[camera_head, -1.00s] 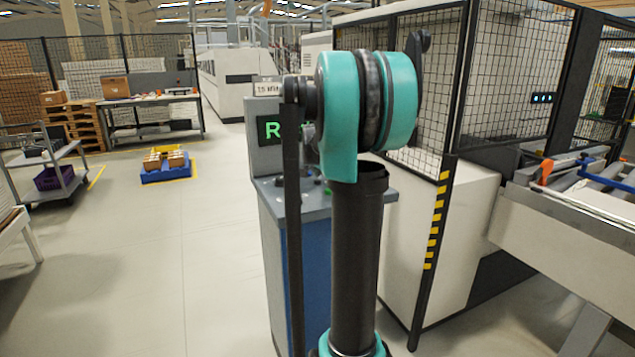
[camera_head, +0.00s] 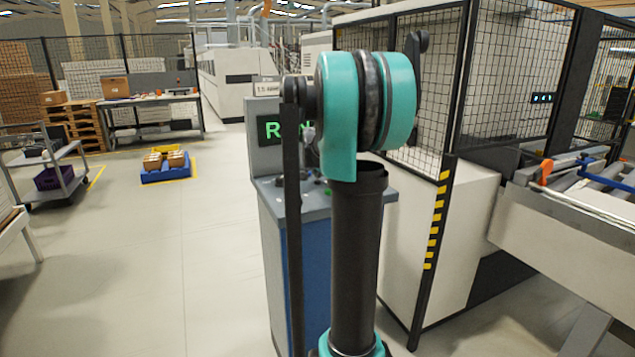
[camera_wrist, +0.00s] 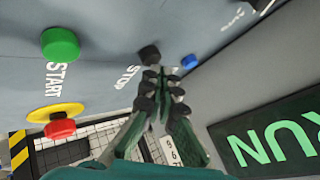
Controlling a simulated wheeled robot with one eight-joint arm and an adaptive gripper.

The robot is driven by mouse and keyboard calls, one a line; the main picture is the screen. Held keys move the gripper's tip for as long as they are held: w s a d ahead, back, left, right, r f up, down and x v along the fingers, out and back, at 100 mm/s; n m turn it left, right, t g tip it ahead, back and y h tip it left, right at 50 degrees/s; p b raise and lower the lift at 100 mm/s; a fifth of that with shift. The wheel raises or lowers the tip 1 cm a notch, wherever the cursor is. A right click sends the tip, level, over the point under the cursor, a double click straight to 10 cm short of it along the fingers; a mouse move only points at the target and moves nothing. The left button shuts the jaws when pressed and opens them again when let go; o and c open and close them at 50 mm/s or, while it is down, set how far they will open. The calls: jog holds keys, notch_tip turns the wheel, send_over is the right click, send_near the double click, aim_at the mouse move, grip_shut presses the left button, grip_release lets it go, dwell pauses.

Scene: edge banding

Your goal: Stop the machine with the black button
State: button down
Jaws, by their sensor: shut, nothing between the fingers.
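The black button (camera_wrist: 149,54) is on the grey console panel in the wrist view, beside the STOP label (camera_wrist: 127,76). My gripper (camera_wrist: 160,76) is shut and empty, its fingertips close to the black button, just below it in the picture. I cannot tell whether they touch. The green START button (camera_wrist: 60,44) is to the left and the blue button (camera_wrist: 189,61) just right. A red button (camera_wrist: 60,129) on a yellow base is at the lower left. In the head view my arm hides the gripper and much of the console (camera_head: 285,245).
The console's screen shows green RUN letters (camera_wrist: 270,145), partly visible in the head view. A fenced machine (camera_head: 505,85) and a conveyor frame (camera_head: 570,225) stand on the right.

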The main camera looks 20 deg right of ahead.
jog(key=shift+f, duration=0.5)
dwell(0.5)
jog(key=shift+r, duration=0.9)
jog(key=shift+r, duration=0.1)
jog(key=shift+r, duration=2.4)
jog(key=shift+a, duration=0.1)
